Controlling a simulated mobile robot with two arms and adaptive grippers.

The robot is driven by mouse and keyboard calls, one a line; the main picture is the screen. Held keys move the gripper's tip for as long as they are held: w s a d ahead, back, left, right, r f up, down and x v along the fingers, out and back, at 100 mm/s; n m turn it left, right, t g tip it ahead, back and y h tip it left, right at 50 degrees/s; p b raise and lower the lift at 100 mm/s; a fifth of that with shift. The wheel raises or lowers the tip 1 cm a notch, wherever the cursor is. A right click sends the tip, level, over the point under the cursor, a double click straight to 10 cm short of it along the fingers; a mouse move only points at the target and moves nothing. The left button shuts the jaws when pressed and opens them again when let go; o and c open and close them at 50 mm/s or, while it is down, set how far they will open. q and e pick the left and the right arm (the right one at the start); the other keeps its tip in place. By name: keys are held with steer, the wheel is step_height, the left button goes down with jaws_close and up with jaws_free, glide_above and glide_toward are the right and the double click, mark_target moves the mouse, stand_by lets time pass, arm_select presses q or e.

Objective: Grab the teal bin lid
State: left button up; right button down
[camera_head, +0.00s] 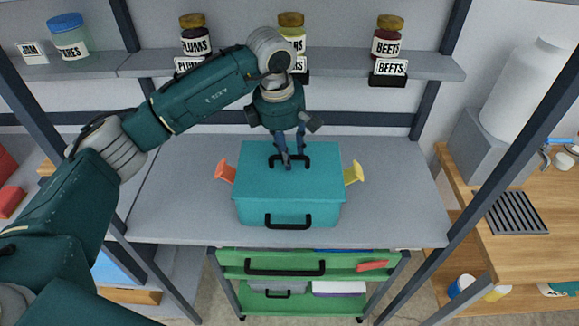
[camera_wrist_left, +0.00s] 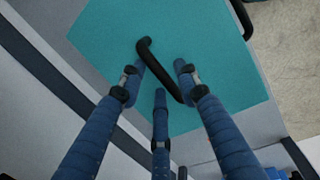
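The teal bin (camera_head: 290,212) stands on the grey shelf with its flat teal lid (camera_head: 262,180) on top. A black handle (camera_head: 305,161) is on the middle of the lid. My left gripper (camera_head: 286,162) points down at this handle from above. In the left wrist view, the blue fingers of my left gripper (camera_wrist_left: 157,76) are spread apart beside the lid handle (camera_wrist_left: 160,72), with part of the handle between them. Whether they touch it I cannot tell. The teal lid (camera_wrist_left: 105,35) fills the background there. My right gripper is not in view.
An orange piece (camera_head: 225,173) and a yellow piece (camera_head: 354,173) stick out at the bin's sides. Labelled jars, such as the beets jar (camera_head: 387,38), line the upper shelf. A green cart (camera_head: 330,268) stands below.

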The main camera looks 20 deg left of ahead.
arm_select(q)
jaws_close()
steer(key=shift+r, duration=0.2)
